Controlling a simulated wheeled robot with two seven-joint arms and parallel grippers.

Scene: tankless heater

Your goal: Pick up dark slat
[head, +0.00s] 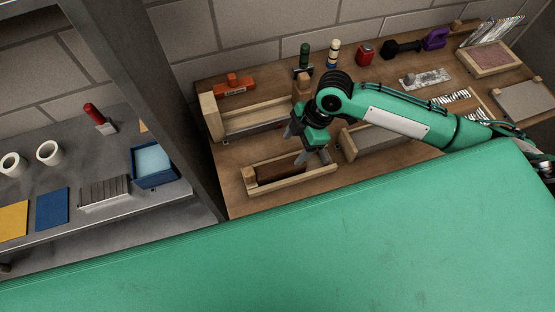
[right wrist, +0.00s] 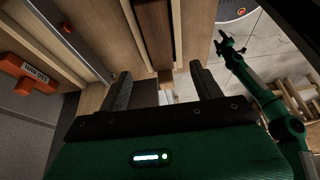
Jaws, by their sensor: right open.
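The dark slat (head: 280,170) is a dark brown strip lying in a shallow light-wood tray (head: 262,187) on the wooden bench. My right gripper (head: 299,145) is over the tray's far side, fingers pointing down, open and empty. In the right wrist view, its two fingers (right wrist: 161,88) are spread wide, and the brown slat (right wrist: 153,35) in the tray shows beyond them. Whether a finger touches the tray is unclear. A green arm with a dark end, seemingly my left gripper (right wrist: 226,45), shows small at the right of that view; its jaws are unclear.
A larger wooden tray (head: 212,118) and an orange tool (head: 235,86) stand behind. Another wooden tray (head: 350,145) is close on the right. Bottles and a red jar (head: 365,54) line the wall. A metal post (head: 150,80) and a green surface (head: 300,250) bound the bench.

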